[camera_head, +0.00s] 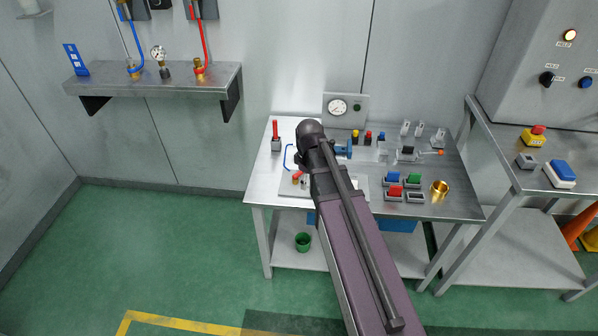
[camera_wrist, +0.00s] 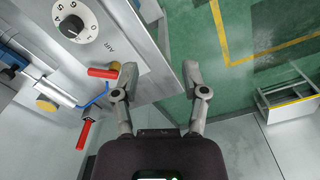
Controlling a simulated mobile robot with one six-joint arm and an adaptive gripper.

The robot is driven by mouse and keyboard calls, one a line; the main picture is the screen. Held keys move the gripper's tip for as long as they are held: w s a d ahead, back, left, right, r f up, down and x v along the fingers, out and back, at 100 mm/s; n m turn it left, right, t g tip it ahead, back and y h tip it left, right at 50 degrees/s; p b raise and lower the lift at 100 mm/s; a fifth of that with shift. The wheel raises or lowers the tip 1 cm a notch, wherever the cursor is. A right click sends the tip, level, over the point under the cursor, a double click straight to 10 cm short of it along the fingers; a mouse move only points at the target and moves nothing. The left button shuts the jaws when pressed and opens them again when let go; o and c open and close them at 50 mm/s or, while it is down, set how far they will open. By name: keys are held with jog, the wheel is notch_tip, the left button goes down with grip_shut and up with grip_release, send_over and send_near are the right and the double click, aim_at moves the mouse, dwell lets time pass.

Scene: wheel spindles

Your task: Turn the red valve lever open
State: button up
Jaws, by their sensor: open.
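Two red handles show in the wrist view. One red lever (camera_wrist: 103,73) lies roughly level beside a brass part, by the table edge, just left of my gripper's left fingertip. The other red handle (camera_wrist: 83,134) is on a grey base, lower left. In the head view, a red handle (camera_head: 275,130) stands upright on a grey block at the table's back left, and a small red and brass fitting (camera_head: 297,178) is partly hidden by my arm. My gripper (camera_wrist: 161,75) is open, with nothing visible between its fingers. The head view does not show its fingers.
The steel table (camera_head: 258,186) holds a gauge panel (camera_head: 357,109), coloured blocks and a brass cup (camera_head: 439,188). A blue tube (camera_wrist: 95,101) runs between the red handles. A dial panel (camera_wrist: 98,45) is close left of my gripper. Open floor (camera_head: 150,240) lies left.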

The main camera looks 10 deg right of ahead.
aim_at(299, 176)
jog(key=w+n, duration=1.5)
jog(key=w, duration=0.2)
jog(key=shift+w+d+r, duration=0.25)
jog(key=shift+w+d, duration=0.1)
jog(key=shift+d, duration=0.1)
jog(key=shift+f, duration=0.25)
notch_tip(299, 176, down, 13)
jog(key=b, duration=1.3)
jog(key=shift+f, duration=0.15)
grip_shut()
